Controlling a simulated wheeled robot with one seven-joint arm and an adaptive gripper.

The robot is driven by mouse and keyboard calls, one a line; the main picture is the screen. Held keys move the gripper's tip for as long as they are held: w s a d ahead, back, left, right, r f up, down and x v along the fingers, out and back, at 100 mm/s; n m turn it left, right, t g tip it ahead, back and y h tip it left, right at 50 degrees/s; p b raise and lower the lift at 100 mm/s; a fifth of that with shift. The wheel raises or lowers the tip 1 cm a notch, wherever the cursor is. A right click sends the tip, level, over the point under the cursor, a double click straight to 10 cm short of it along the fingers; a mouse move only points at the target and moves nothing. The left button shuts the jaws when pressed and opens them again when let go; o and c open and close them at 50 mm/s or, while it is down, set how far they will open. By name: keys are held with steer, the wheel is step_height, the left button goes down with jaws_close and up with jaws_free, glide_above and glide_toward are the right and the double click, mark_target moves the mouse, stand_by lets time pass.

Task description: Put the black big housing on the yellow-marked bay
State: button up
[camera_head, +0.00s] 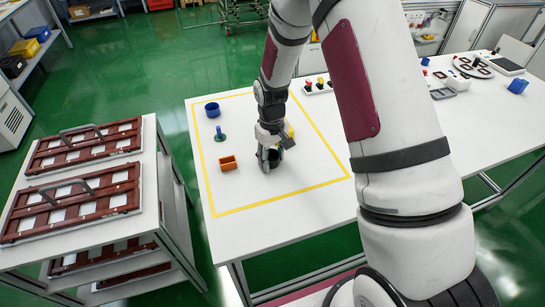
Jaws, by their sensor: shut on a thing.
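My gripper (270,158) points down inside the yellow-marked bay (240,208), a yellow-taped rectangle on the white table. It is shut on a small dark thing that looks like the black big housing (272,159). The fingers hide much of the housing, and it is low at the table. I cannot tell whether it touches the surface.
A yellow thing (290,131) is partly hidden behind my gripper. Red, yellow and black buttons (318,86) stand behind the bay. A blue container (517,86) is at the right. A rack with brown-framed trays (75,200) stands at the left. The bay's front is clear.

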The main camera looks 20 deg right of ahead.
steer(key=shift+f, duration=0.15)
steer(key=o, duration=1)
steer(key=shift+c, duration=0.2)
steer(key=s+r+t+b, duration=0.1)
steer(key=s+r, duration=0.1)
steer(key=r, duration=0.8)
steer(key=s+r, duration=0.2)
steer(key=r, duration=0.8)
steer(key=s+r+m+t, duration=0.1)
steer(key=s+r+t, duration=0.1)
steer(key=s+r, duration=0.4)
steer(key=s+r+m+t, duration=0.2)
steer(key=s+r, duration=0.5)
steer(key=s, duration=0.9)
steer(key=shift+s+m, duration=0.15)
steer(key=shift+m, duration=0.15)
